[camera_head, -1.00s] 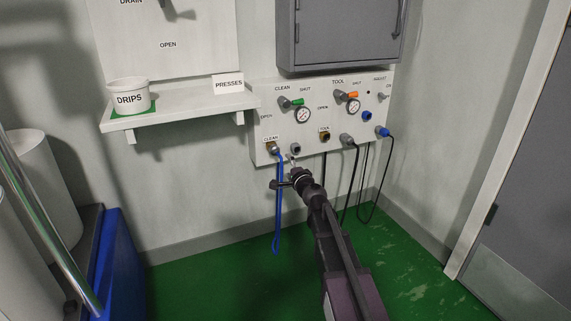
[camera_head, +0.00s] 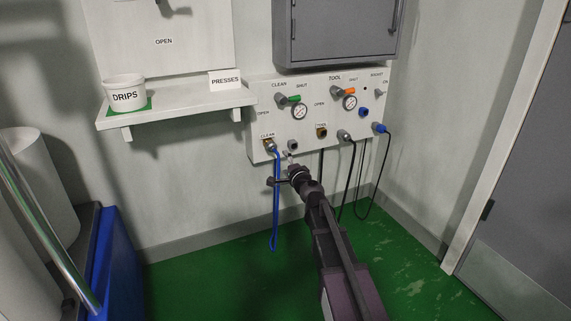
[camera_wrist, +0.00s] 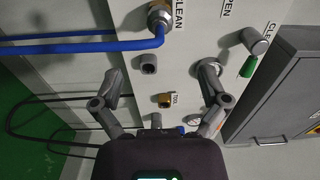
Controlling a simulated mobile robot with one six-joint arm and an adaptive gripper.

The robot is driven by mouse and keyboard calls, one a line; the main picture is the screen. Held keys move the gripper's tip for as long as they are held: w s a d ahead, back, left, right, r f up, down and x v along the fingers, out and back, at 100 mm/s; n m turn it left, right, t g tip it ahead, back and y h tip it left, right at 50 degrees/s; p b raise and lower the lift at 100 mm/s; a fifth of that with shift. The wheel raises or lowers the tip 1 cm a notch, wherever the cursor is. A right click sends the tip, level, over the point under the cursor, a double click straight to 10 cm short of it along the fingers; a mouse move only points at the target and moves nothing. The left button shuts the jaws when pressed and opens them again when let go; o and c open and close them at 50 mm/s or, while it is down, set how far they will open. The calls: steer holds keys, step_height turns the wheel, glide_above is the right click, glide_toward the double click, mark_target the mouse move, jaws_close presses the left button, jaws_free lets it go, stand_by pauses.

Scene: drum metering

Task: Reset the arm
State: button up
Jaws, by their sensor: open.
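My arm reaches toward the white wall panel (camera_head: 310,115). My gripper (camera_head: 284,167) is just in front of the panel's lower left part, close to the blue hose (camera_head: 276,200). In the wrist view my gripper (camera_wrist: 160,82) is open, its two fingers spread wide with nothing between them. Beyond the fingers are a grey socket (camera_wrist: 148,64) and a brass socket marked TOOL (camera_wrist: 165,100). The blue hose (camera_wrist: 90,46) sits at the CLEAN port (camera_wrist: 160,17) and hangs down in a loop. In the head view I cannot tell whether the gripper touches the hose.
Black cables (camera_head: 352,180) hang from the panel's right side. A grey cabinet (camera_head: 335,35) is above the panel. A white shelf (camera_head: 178,112) at left holds a DRIPS cup (camera_head: 124,90). A blue bin (camera_head: 118,260) stands at lower left. Green floor (camera_head: 215,285) is open around my arm.

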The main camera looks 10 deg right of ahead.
steer(key=s+a+f+n+g+y+p, duration=0.1)
steer(key=s+a+n+g+p, duration=0.1)
steer(key=s+n+g+p, duration=0.35)
steer(key=s+a+f+n+g+y+p, duration=0.1)
steer(key=s+a+n+g+p, duration=0.25)
steer(key=s+n, duration=0.4)
steer(key=s+d+n+g+h+p, duration=0.1)
steer(key=s+d+g+h+p, duration=0.4)
steer(key=s, duration=0.5)
steer(key=s+d+g+h+p, duration=0.2)
steer(key=s+d+g+h, duration=0.1)
steer(key=s+d, duration=0.55)
step_height(320, 180, up, 38)
steer(key=s+a+p, duration=0.1)
steer(key=p, duration=3.7)
steer(key=shift+a+f, duration=0.2)
steer(key=shift+f, duration=0.05)
steer(key=shift+s, duration=0.1)
